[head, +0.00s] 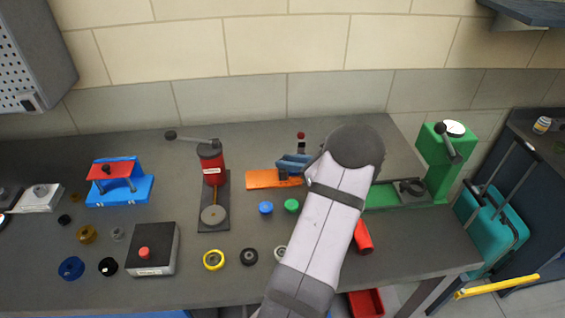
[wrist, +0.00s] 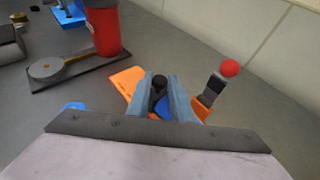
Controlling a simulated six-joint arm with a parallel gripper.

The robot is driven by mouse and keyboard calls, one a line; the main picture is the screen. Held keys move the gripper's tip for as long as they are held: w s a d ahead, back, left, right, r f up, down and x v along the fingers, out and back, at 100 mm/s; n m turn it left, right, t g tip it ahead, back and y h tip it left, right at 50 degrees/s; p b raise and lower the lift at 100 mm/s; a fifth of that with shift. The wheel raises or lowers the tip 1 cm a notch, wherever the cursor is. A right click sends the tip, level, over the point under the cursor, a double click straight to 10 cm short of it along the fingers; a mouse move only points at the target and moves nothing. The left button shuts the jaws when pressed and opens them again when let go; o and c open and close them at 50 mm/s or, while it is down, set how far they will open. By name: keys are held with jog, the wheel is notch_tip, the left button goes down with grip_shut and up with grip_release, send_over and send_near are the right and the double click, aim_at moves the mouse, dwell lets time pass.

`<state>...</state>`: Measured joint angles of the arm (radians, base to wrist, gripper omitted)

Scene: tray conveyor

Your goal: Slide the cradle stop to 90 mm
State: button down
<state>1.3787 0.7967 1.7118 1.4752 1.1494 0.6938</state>
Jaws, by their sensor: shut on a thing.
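An orange fixture (head: 262,180) lies on the bench behind the loose caps. Its orange plate also shows in the wrist view (wrist: 124,80). My gripper (head: 290,164) is over the right part of this fixture. In the wrist view my gripper (wrist: 160,88) is shut on a dark knob (wrist: 159,81), which seems to belong to the cradle stop. A blue part (wrist: 163,106) shows low between the fingers. A post with a red ball (wrist: 229,68) stands at the fixture's right end. My fingers hide most of the stop, and no millimetre scale can be read.
A red press (head: 211,165) stands left of the fixture, and a green press (head: 437,165) stands to the right. Blue (head: 266,207) and green (head: 291,205) caps lie in front. A box with a red button (head: 150,250) is at front left.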

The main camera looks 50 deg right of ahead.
jog(key=shift+s+d, duration=0.15)
jog(key=shift+d, duration=0.05)
jog(key=c, duration=1.6)
grip_release()
jog(key=shift+s, duration=0.1)
jog(key=shift+c, duration=0.2)
jog(key=b+v, duration=0.2)
jog(key=v, duration=0.5)
jog(key=shift+s+r, duration=0.1)
jog(key=shift+r, duration=0.05)
